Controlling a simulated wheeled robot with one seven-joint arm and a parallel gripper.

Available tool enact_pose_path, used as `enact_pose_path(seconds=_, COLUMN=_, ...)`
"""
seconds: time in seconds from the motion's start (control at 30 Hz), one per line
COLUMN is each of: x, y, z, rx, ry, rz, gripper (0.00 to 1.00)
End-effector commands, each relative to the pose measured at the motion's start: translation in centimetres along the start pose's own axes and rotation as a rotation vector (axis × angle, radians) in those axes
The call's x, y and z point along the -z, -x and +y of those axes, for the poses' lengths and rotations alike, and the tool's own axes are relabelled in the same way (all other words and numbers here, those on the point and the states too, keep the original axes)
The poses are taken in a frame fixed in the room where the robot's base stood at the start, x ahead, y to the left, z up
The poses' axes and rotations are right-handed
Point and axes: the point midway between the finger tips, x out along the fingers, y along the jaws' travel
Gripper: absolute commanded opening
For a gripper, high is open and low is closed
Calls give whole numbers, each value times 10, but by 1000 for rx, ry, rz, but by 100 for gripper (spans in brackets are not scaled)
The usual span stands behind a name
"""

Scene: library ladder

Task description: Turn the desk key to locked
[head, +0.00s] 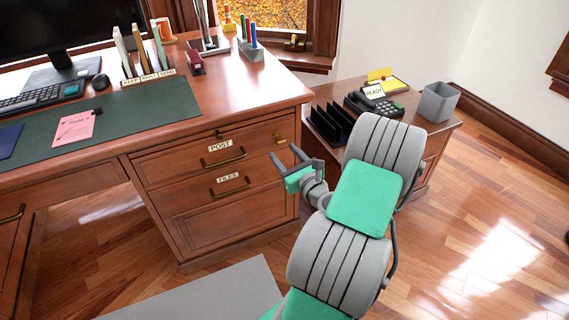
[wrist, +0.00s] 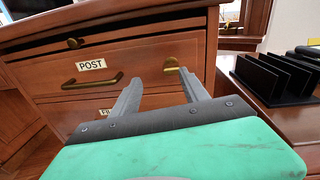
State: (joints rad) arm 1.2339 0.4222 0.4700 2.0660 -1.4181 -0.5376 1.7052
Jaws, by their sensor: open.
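The brass desk key (head: 280,138) stands out from the right end of the POST drawer front, near the desk's corner. It also shows in the wrist view (wrist: 172,65), beyond the fingertips and nearer the right finger. My gripper (head: 286,155) is open and empty, just in front of the drawers and a little below the key in the head view. In the wrist view my gripper (wrist: 160,74) has its fingers spread wide and apart from the key. The key's exact turn angle is too small to tell.
The POST drawer (head: 215,155) and FILES drawer (head: 228,192) have brass handles and are shut. A small brass knob (head: 219,134) sits above the POST label. A side table (head: 437,128) with black file racks (head: 331,124) stands close on the right. The floor between holds little room.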

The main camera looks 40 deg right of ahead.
Motion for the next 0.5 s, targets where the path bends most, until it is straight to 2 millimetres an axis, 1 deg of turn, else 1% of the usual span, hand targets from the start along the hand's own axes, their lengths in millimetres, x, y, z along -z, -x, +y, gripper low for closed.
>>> enact_pose_path(seconds=0.03, x=10, y=5, z=-12, rx=43, ry=-59, rz=-16, gripper=53)
enact_pose_path(seconds=0.1, x=9, y=4, z=-21, rx=70, ry=-96, rz=-29, gripper=53)
enact_pose_path(seconds=0.17, x=6, y=-2, z=-22, rx=72, ry=-99, rz=-31, gripper=53)
enact_pose_path(seconds=0.4, x=4, y=-48, z=-23, rx=68, ry=-91, rz=-32, gripper=53)
enact_pose_path(seconds=0.5, x=4, y=-62, z=-24, rx=68, ry=-92, rz=-29, gripper=53)
